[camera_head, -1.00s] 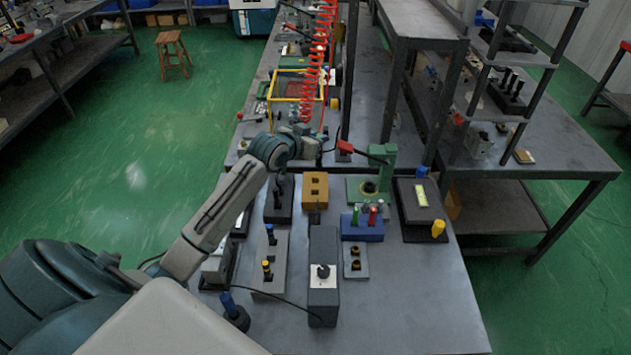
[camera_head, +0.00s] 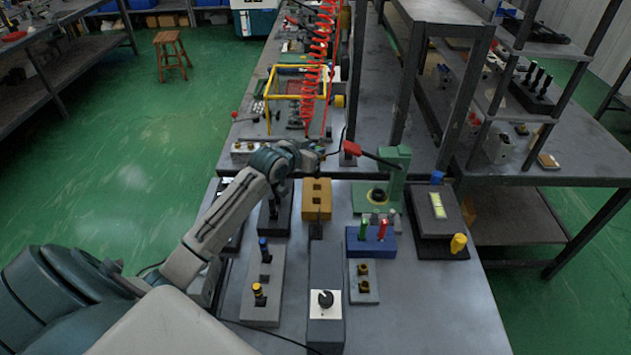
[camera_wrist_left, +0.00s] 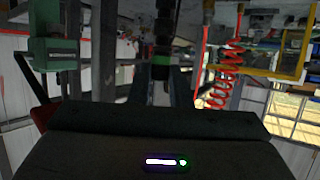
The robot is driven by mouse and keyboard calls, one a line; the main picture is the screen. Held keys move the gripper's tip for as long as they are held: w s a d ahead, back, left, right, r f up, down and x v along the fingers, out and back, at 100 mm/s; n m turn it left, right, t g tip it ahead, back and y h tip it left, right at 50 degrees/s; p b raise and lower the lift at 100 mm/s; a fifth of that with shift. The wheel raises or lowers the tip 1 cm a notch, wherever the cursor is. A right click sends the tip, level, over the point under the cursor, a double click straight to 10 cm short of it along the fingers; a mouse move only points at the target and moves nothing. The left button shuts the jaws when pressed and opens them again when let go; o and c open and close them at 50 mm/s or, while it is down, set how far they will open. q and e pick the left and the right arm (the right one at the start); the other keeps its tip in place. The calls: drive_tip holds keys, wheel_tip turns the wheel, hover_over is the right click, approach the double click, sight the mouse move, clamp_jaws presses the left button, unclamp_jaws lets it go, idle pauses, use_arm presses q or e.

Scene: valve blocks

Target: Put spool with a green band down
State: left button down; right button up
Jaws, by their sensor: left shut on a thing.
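The dark spool with a green band (camera_wrist_left: 162,62) shows in the left wrist view, held between the two fingers of my left gripper (camera_wrist_left: 162,88). In the head view my left gripper (camera_head: 314,155) is over the far part of the bench, behind the orange block (camera_head: 317,206) and left of the green fixture (camera_head: 394,172). The spool cannot be made out there. My right gripper is not in view.
A blue block (camera_head: 371,244) holds green and red pegs. A grey block with two sockets (camera_head: 363,290), a dark block with a knob (camera_head: 325,265) and a grey block with blue and yellow pegs (camera_head: 263,285) stand nearby. A red-tipped lever (camera_head: 352,148) is close to the gripper.

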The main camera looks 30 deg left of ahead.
use_arm(q)
wheel_tip(320, 180, down, 7)
drive_tip(key=shift+s+d+r+p, duration=0.1)
drive_tip(key=shift+p, duration=0.6)
drive_tip(key=shift+f, duration=0.2)
drive_tip(key=c, duration=1.3)
unclamp_jaws()
drive_tip(key=shift+c, duration=0.2)
drive_tip(key=shift+s+r, duration=0.1)
drive_tip(key=shift+r, duration=0.1)
